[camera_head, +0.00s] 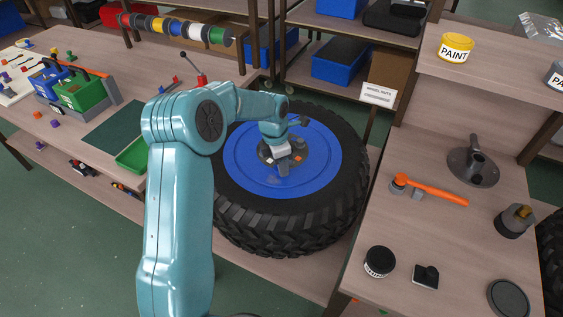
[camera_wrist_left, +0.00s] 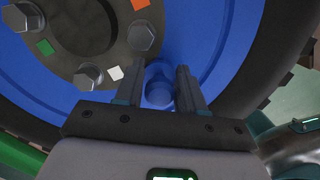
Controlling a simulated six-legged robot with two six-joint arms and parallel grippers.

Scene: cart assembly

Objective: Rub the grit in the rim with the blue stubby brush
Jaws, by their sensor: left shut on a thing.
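The big black-tyred wheel lies flat with its blue rim (camera_head: 323,150) facing up. It also fills the left wrist view (camera_wrist_left: 215,30). My left gripper (camera_head: 285,166) reaches down over the dark hub, near its lower edge. In the left wrist view my left gripper (camera_wrist_left: 172,82) is shut on the blue stubby brush (camera_wrist_left: 158,95), a short blue piece between the fingers. The brush's far end is hard to tell from the blue rim, so contact is unclear. I cannot make out the grit clearly. My right gripper is not in view.
The grey hub (camera_wrist_left: 88,30) carries hex bolts (camera_wrist_left: 141,36) and small green, white and orange squares. A bench at right holds an orange-handled tool (camera_head: 435,191), a metal flanged part (camera_head: 474,167) and a black jar (camera_head: 379,262). A green crate (camera_head: 82,92) stands on the left bench.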

